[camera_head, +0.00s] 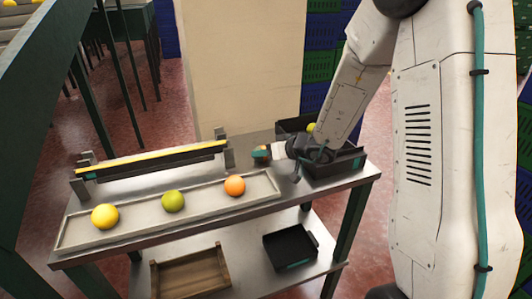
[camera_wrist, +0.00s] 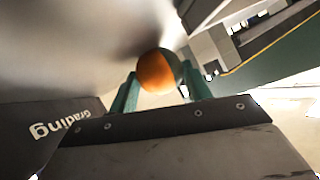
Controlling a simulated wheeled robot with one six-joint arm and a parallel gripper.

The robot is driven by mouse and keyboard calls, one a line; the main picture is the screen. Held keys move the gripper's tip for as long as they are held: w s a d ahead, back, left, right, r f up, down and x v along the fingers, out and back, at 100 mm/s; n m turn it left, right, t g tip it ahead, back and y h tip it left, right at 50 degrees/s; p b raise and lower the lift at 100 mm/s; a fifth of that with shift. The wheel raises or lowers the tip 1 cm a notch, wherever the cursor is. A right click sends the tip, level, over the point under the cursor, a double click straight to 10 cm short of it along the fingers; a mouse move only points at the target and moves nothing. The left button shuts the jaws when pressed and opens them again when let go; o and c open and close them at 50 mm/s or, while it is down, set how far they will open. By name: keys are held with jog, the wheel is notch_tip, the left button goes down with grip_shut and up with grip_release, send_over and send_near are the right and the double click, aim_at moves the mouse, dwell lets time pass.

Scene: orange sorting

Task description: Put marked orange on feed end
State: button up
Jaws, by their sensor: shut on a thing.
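My gripper (camera_head: 268,152) is above the steel table, between the yellow-topped rail unit and the black crate. In the wrist view its teal fingers (camera_wrist: 162,80) are closed on a fruit, the marked orange (camera_wrist: 155,72), which is orange on one side and dark grey-green on the other. In the head view the held fruit is small and mostly covered by the fingers. The yellow-topped rail unit (camera_head: 150,160) stands at the back left of the table. I cannot tell which part is the feed end.
A shallow tray (camera_head: 150,232) in front holds a yellow fruit (camera_head: 105,216), a green fruit (camera_head: 173,201) and an orange fruit (camera_head: 235,186). A black crate (camera_head: 335,168) at right holds a yellow-green fruit (camera_head: 311,127). A wooden crate (camera_head: 190,272) and a black tray (camera_head: 291,247) sit on the lower shelf.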

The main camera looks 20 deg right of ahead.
jog(key=shift+f, duration=0.1)
jog(key=o, duration=1)
